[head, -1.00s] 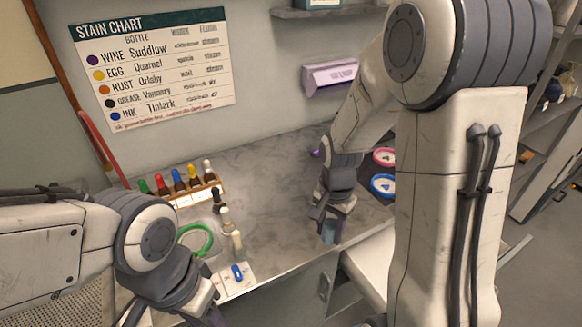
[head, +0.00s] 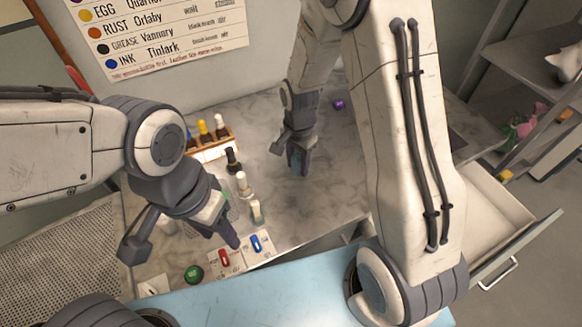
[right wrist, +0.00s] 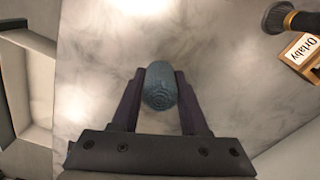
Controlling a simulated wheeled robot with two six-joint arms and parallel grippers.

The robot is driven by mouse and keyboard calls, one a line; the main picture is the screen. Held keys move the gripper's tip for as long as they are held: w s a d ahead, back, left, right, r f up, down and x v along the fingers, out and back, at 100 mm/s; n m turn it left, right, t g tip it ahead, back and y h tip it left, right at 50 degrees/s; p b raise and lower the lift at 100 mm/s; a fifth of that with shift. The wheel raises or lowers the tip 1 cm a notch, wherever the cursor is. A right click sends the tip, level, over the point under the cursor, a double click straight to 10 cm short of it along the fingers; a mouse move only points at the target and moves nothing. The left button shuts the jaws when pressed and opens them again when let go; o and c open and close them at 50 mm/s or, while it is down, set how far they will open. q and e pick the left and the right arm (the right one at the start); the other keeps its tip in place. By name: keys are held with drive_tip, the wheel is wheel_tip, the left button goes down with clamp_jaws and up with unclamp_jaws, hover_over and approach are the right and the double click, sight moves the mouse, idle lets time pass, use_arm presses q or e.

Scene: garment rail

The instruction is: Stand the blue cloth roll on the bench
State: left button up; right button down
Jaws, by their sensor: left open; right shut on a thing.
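The blue cloth roll (head: 298,163) is held by my right gripper (head: 297,158) over the grey marbled bench (head: 330,205), in a clear patch. In the right wrist view the roll (right wrist: 160,86) sits between the two fingers, with its rounded, ridged end facing the camera. I cannot tell whether its lower end touches the bench. My left gripper (head: 183,245) is open and empty at the left, over the front left of the bench.
A rack of dropper bottles (head: 212,145) stands at the back left, with loose bottles (head: 243,185) before it. Cards with red and blue pieces (head: 240,252) lie at the front. A purple item (head: 338,104) is behind right. A drawer (head: 495,215) stands open at right.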

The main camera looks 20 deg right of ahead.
sight(290, 182)
drive_tip(key=shift+w+a+f, duration=0.55)
drive_tip(key=shift+a+f, duration=0.05)
drive_tip(key=shift+a, duration=0.25)
drive_tip(key=shift+a+f, duration=0.1)
drive_tip(key=shift+f, duration=0.15)
wheel_tip(290, 182, down, 3)
drive_tip(key=shift+f+p, duration=0.15)
drive_tip(key=shift+p, duration=0.5)
drive_tip(key=shift+f, duration=0.2)
drive_tip(key=shift+f, duration=0.15)
drive_tip(key=shift+c, duration=2.1)
unclamp_jaws()
